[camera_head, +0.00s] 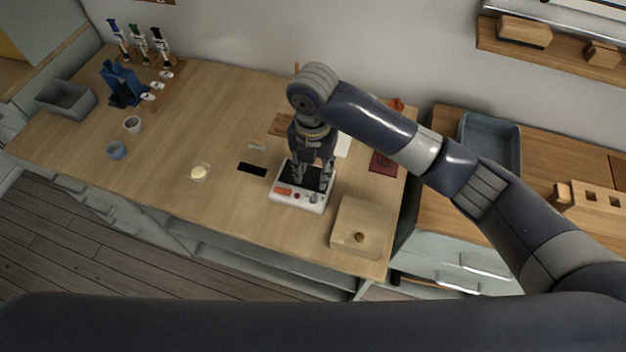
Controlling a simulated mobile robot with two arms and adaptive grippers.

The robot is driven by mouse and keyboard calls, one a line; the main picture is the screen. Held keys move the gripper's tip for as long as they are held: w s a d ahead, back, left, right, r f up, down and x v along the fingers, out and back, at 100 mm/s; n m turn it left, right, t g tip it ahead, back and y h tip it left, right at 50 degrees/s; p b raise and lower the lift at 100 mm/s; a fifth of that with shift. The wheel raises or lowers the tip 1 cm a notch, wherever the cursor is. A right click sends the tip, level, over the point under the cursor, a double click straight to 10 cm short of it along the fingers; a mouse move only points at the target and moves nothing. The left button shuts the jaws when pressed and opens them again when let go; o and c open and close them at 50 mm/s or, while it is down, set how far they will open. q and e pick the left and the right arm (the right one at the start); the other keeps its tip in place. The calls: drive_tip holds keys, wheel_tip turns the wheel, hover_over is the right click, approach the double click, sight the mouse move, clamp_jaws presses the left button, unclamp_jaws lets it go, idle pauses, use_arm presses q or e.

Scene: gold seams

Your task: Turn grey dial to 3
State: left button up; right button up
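A small white device (289,203) with a black top plate stands near the front of the wooden table. Its front face has an orange patch (283,191), a small reddish knob (297,196) and a grey dial (313,198) at the right. The dial's numbers are too small to read. My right gripper (312,178) points down over the black plate, just behind the dial. Its fingers are apart with nothing visible between them. I cannot tell whether a finger touches the device. My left gripper is not in view.
A light wooden box (345,241) stands right of the device. A small dish (199,173) and a black rectangle (252,170) lie to the left. Cups (116,150), a blue stand (122,83) and a grey bin (66,99) are farther left. Table around the dish is clear.

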drive_tip(key=p, duration=0.1)
hover_over(313, 198)
drive_tip(key=f, duration=0.4)
drive_tip(key=shift+s+f, duration=0.25)
drive_tip(key=shift+f, duration=0.15)
drive_tip(key=f, duration=0.4)
drive_tip(key=shift+w+f+p, duration=0.1)
drive_tip(key=shift+w+p, duration=0.1)
drive_tip(key=shift+p, duration=0.2)
drive_tip(key=shift+f, duration=0.6)
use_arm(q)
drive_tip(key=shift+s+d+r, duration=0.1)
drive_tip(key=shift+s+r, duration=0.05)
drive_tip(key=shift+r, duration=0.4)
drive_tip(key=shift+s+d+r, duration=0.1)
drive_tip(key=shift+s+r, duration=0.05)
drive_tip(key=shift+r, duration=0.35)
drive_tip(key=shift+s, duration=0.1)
use_arm(e)
drive_tip(key=c, duration=0.7)
clamp_jaws()
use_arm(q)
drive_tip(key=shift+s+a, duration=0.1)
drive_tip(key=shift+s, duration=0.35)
